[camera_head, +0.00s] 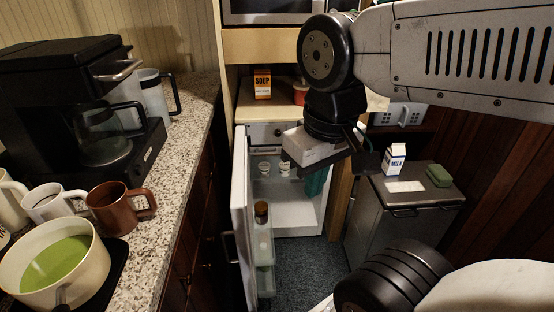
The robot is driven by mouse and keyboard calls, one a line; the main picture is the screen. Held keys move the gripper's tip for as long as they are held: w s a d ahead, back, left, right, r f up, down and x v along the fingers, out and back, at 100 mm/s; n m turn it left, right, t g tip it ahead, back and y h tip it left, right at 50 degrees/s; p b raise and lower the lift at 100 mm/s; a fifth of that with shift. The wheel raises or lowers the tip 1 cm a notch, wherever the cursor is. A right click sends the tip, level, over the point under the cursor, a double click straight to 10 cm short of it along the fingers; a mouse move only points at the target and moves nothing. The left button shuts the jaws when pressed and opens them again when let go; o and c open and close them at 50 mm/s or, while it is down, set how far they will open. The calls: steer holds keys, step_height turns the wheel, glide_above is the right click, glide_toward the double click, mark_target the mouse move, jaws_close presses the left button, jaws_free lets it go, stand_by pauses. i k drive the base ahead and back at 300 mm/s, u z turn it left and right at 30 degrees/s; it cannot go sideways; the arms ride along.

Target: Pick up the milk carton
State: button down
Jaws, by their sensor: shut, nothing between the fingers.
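A green block (439,175) and a white card (404,186) lie near the carton. The open fridge door (240,190) stands left of my gripper. A granite counter (190,128) holds a coffee maker (75,105), mugs and a pot (55,268). A soup box (262,85) stands behind.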

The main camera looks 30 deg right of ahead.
mark_target(395, 155)
steer(key=z, duration=1.6)
steer(key=k, duration=0.6)
steer(key=u, duration=0.05)
steer(key=i, duration=1.1)
steer(key=z, duration=0.55)
